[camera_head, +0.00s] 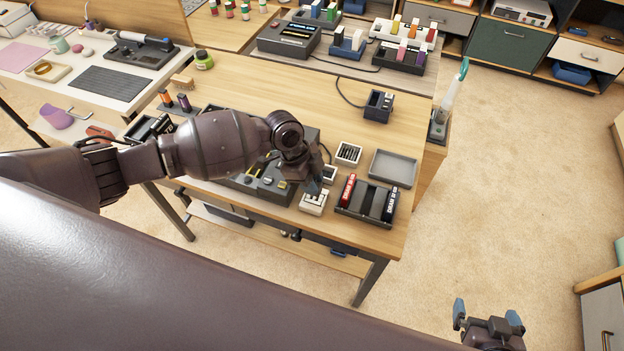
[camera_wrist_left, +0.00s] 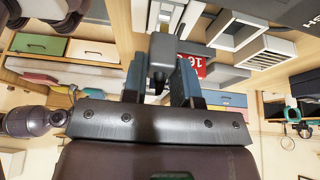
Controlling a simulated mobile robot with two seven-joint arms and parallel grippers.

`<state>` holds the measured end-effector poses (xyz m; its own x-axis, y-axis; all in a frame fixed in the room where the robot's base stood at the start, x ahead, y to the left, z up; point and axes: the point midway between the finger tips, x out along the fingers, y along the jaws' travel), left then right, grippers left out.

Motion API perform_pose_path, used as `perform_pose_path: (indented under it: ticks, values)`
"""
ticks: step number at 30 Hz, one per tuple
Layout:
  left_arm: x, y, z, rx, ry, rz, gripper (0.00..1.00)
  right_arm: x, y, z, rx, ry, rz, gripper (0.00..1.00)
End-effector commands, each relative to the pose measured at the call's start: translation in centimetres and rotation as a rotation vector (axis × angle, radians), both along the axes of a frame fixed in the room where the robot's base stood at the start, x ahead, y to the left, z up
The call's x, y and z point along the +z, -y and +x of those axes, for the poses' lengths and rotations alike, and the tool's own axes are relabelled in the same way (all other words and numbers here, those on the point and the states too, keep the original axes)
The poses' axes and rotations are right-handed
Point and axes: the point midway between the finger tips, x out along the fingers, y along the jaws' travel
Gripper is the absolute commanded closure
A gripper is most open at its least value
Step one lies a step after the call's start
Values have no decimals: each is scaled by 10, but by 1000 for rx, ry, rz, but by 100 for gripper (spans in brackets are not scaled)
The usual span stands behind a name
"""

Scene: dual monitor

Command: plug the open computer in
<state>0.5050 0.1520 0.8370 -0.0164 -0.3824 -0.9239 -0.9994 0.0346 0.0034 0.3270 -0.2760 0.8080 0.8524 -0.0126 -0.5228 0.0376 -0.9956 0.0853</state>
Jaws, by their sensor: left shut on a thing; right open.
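My left gripper (camera_head: 316,185) is over the front of the wooden table, beside a white block (camera_head: 313,203) with slots. In the left wrist view its fingers (camera_wrist_left: 160,82) are shut on a dark plug-like piece (camera_wrist_left: 160,52). A dark cable runs close to this gripper in the head view. A dark grey unit (camera_head: 262,186) with yellowish parts, possibly the open computer, lies behind and under my left arm, largely hidden. The white block also shows in the left wrist view (camera_wrist_left: 232,32); I cannot tell whether the plug touches it. My right gripper (camera_head: 487,314) is open and empty over the carpet.
A black tray (camera_head: 366,208) holds cartridges, one with a red label (camera_head: 348,188). A grey empty tray (camera_head: 393,166) and a small vented white box (camera_head: 348,152) stand nearby. A dark corded box (camera_head: 378,106) sits at the back. The table's middle back is clear.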

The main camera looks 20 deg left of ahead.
Motion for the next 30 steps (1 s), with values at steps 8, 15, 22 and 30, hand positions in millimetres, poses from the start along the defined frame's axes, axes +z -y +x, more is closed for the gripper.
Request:
perform_pose_path:
  ticks: [8, 15, 22, 30]
  values:
    - [0, 0, 0, 0, 0, 0, 96, -3, 1, -8, -4, -17, 0, 0]
    - [0, 0, 0, 0, 0, 0, 96, -3, 1, -6, -3, -15, -1, 0]
    - [0, 0, 0, 0, 0, 0, 96, 1, 0, -1, 0, -4, 0, 0]
    - [0, 0, 0, 0, 0, 0, 96, 7, 0, 4, 2, 8, 0, 0]
